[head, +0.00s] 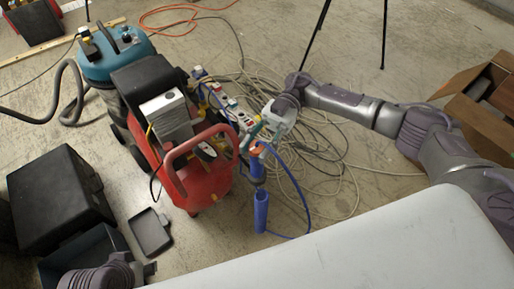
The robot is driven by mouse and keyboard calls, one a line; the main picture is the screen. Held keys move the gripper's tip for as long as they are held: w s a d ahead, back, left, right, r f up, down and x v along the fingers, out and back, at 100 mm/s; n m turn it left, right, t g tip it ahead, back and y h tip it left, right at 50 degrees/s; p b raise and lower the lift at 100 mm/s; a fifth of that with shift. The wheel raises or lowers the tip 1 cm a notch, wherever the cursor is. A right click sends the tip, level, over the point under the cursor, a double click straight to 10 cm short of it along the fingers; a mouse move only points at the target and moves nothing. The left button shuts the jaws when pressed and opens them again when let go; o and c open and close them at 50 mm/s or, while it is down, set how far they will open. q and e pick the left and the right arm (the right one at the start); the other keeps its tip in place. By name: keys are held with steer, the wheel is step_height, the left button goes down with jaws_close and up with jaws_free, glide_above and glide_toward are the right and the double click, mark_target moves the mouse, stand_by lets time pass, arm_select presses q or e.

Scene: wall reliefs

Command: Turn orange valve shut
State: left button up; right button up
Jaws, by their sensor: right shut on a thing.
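The orange valve (257,149) is a small orange part at the top of an upright blue cylinder (261,212), beside the red compressor. My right gripper (255,136) reaches in from the right and is shut on the valve, as far as this small view shows. Its fingers hide part of the valve, and the handle's angle is unclear. My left gripper (150,270) is low at the left, away from the valve and near the dark open box. Its fingers are too small to tell open from shut.
A red compressor (207,180) stands just left of the valve. A blue vacuum (118,50) is behind it. Loose cables (325,145) lie on the floor to the right. A black case (58,200) is at left, a cardboard box (482,110) at right, and tripod legs (317,35) behind.

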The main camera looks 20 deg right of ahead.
mark_target(261, 142)
arm_select(q)
steer(key=shift+f, duration=0.25)
arm_select(e)
steer(key=shift+n+g+h, duration=0.3)
steer(key=shift+s, duration=0.1)
steer(key=o, duration=1.2)
steer(key=v, duration=0.7)
steer(key=shift+w+d, duration=0.15)
steer(key=shift+w, duration=0.1)
arm_select(q)
steer(key=shift+d, duration=0.1)
